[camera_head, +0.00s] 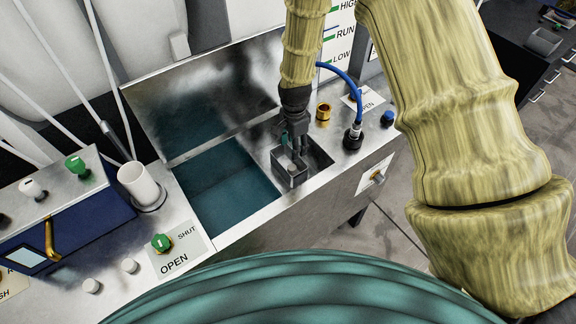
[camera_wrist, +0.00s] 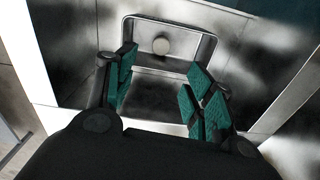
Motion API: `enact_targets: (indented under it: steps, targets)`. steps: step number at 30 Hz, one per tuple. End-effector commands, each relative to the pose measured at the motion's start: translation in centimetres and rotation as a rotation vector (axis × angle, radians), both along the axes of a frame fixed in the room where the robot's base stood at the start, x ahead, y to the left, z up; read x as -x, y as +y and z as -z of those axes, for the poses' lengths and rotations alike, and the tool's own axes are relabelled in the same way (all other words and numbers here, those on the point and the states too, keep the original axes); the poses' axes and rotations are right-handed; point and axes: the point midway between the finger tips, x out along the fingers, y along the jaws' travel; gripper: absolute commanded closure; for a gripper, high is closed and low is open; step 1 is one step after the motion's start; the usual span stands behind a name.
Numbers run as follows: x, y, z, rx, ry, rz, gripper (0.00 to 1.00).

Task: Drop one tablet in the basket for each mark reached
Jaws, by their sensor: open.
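The basket (camera_head: 289,179) is a small open metal box in a recess of the steel counter. A pale round tablet (camera_head: 291,168) shows inside it; it also shows in the wrist view (camera_wrist: 161,46), near the far rim of the basket (camera_wrist: 205,48). My gripper (camera_head: 295,153) is just above the basket, pointing down. In the wrist view my gripper (camera_wrist: 163,90) is open, its green-padded fingers apart with nothing between them. Two more white tablets (camera_head: 130,265) lie on the counter at lower left.
An open tank (camera_head: 225,185) with teal liquid lies left of the basket, its steel lid (camera_head: 200,95) raised behind. A white cup (camera_head: 138,187) and green OPEN/SHUT knob (camera_head: 161,242) stand further left. A blue hose (camera_head: 350,85), brass fitting (camera_head: 323,112) and blue knob (camera_head: 387,118) stand to the right.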

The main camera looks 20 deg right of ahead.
Motion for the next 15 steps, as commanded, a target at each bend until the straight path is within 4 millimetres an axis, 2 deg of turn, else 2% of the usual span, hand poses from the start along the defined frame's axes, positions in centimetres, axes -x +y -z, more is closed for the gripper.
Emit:
enact_targets:
  steps: [9,15]
  targets:
    - [0.0,0.0,-4.8,0.000,-0.002,-0.001,0.47]
    - [0.0,0.0,-6.5,0.000,-0.001,0.000,0.47]
